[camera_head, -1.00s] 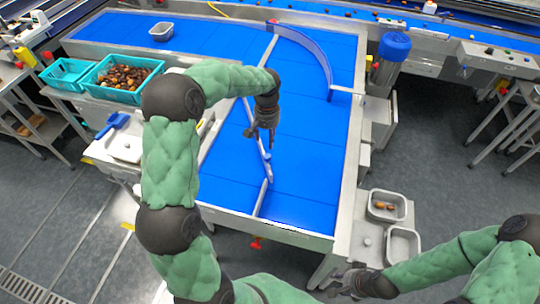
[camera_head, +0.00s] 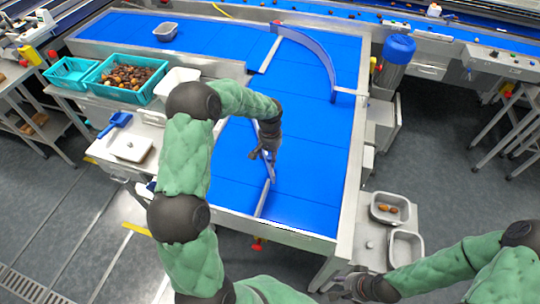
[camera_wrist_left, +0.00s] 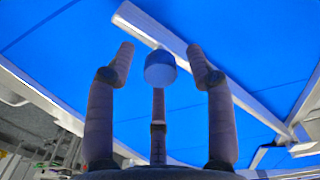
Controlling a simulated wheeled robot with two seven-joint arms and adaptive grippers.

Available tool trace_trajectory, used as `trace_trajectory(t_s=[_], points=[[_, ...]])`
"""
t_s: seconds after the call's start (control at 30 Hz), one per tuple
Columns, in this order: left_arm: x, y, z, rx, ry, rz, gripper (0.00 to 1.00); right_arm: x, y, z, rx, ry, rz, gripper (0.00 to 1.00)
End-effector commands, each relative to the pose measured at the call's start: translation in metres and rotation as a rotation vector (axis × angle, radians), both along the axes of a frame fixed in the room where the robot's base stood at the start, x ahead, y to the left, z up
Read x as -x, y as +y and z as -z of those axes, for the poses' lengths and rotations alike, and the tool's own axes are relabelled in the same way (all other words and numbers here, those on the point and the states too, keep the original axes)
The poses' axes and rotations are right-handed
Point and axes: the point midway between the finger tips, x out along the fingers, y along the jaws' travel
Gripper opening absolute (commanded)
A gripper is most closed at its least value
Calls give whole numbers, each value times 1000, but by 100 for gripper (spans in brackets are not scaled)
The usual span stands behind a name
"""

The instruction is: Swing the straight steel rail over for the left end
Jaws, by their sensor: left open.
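The straight steel rail (camera_wrist_left: 235,88) lies across the blue belt and runs diagonally through the left wrist view. A blue-and-white knob (camera_wrist_left: 160,68) stands at the rail, between the spread fingers of my left gripper (camera_wrist_left: 163,55). In the head view my left gripper (camera_head: 263,153) is low over the belt at the rail. It is open, and I cannot tell whether it touches the knob. My right gripper (camera_head: 345,290) is at the bottom, away from the rail; its fingers are unclear.
The blue belt (camera_head: 315,150) is clear right of the rail. A curved guide (camera_head: 318,52) stands at its far end. A teal crate of dates (camera_head: 103,80) and a white tray (camera_head: 130,149) are left. Two grey trays (camera_head: 391,221) stand near my right arm.

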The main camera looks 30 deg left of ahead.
Motion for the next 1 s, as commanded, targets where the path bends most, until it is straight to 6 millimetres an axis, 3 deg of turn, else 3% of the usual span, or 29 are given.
trace_trajectory(t_s=[0.17, 0.3, 0.37, 0.73, 1.0], points=[[0, 0, 0, 0, 0, 0, 54, 0, 0, 0, 0, 0, 0, 40], [0, 0, 0, 0, 0, 0, 15, 0, 0, 0, 0, 0, 0, 40], [0, 0, 0, 0, 0, 0, 0, 0, 0, 0, 0, 0, 0, 40], [10, 11, -1, -1, 1, 24, 0, 0, 0, -1, 0, 0, 0, 40], [51, 58, -1, -1, 3, 138, 0, 0, 0, -8, 0, 0, 0, 40]])
